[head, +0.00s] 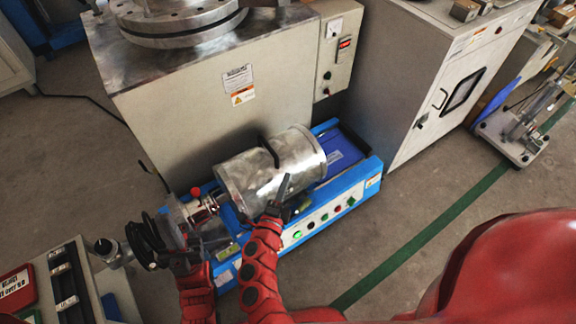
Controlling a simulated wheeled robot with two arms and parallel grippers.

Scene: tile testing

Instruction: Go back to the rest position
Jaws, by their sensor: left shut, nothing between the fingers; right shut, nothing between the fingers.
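My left gripper (178,261) is at the lower left, at the end of a red arm. It looks shut and empty, close to black cables at the left end of the blue machine; whether it touches them I cannot tell. My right gripper (283,190) is shut and empty. Its dark fingers point up in the picture, in front of the metal drum (290,153) on the blue machine (301,231). Whether the fingers touch the drum I cannot tell.
A large beige machine (200,120) stands behind the drum, and a beige cabinet (410,80) stands to the right. A bench with a red tray (17,288) is at the lower left. Open grey floor with a green line (425,240) lies to the right.

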